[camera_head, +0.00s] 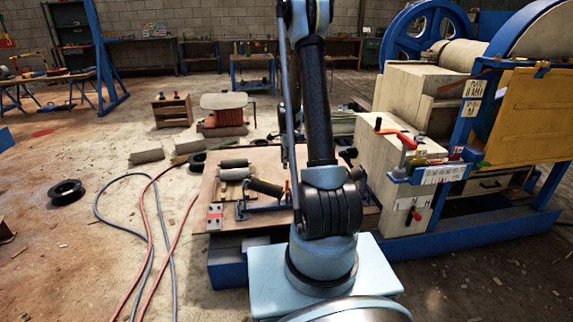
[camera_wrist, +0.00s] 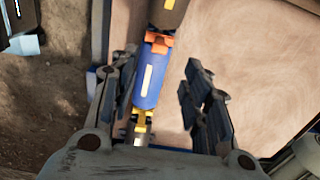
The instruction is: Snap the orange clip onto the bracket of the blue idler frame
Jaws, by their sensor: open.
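In the wrist view my gripper (camera_wrist: 160,64) is open, with one finger on each side. A blue rounded part (camera_wrist: 149,85) with a pale strip lies between the fingers, closer to the left one; I cannot tell if they touch. An orange piece (camera_wrist: 158,41), which looks like the clip, sits at its upper end beside a dark brown part. A yellow piece (camera_wrist: 142,120) shows at its lower end. In the head view the blue idler frame (camera_head: 264,209) stands on the wooden board under a dark roller. My arm hides part of that area and my gripper; the bracket is not clear.
The wooden board (camera_head: 210,186) also carries grey rollers (camera_head: 235,163) and a small plate with red marks (camera_head: 215,215). The blue jaw crusher (camera_head: 487,226) stands close on the right. Red and grey hoses (camera_head: 150,235) cross the floor at left, near a black ring (camera_head: 66,192).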

